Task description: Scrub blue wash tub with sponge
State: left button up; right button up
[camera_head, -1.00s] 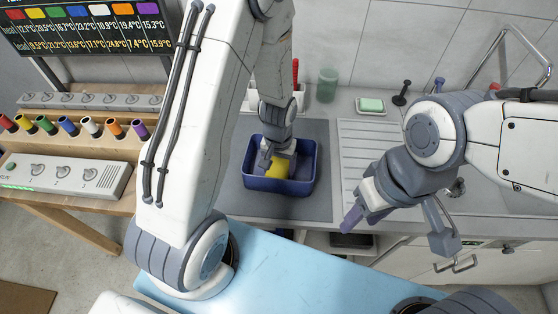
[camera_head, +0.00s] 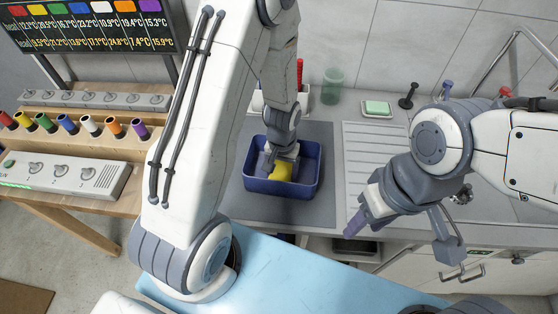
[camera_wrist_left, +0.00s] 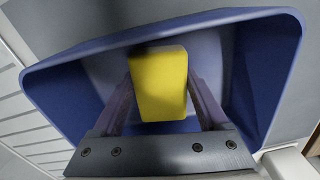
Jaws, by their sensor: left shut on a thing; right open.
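The blue wash tub (camera_head: 281,188) stands on the grey mat on the counter in the head view. Its inner wall also fills much of the left wrist view (camera_wrist_left: 268,62). My left gripper (camera_head: 281,160) reaches down into the tub and is shut on the yellow sponge (camera_head: 282,171). In the left wrist view the sponge (camera_wrist_left: 158,84) sits between the two fingers, inside the tub. Whether the sponge touches the tub floor is hard to tell. My right gripper (camera_head: 355,222) hangs in front of the counter edge, open and empty, away from the tub.
A green soap block (camera_head: 376,107) on a white dish, a dark stopper and a green cup (camera_head: 332,86) stand behind. A ribbed drainboard (camera_head: 372,150) lies right of the mat (camera_head: 322,212). A wooden bench with several coloured tubes (camera_head: 90,125) is at left.

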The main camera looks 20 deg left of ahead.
aim_at(281, 176)
pick_arm(q)
jog(key=shift+s+d+r, duration=0.1)
jog(key=shift+s+r, duration=0.05)
jog(key=shift+s, duration=0.3)
jog(key=shift+s+d+r, duration=0.1)
jog(key=shift+s, duration=0.3)
jog(key=shift+w+r+p, duration=0.15)
jog(key=shift+r+p, duration=0.6)
jog(key=shift+r, duration=0.1)
jog(key=shift+r+p, duration=1)
jog(key=shift+r, duration=0.15)
notch_tip(281, 176, up, 4)
jog(key=p, duration=0.3)
jog(key=shift+f, duration=0.2)
pick_arm(e)
notch_tip(281, 176, up, 7)
jog(key=s, duration=0.1)
jog(key=shift+f, duration=0.15)
jog(key=shift+a, duration=0.1)
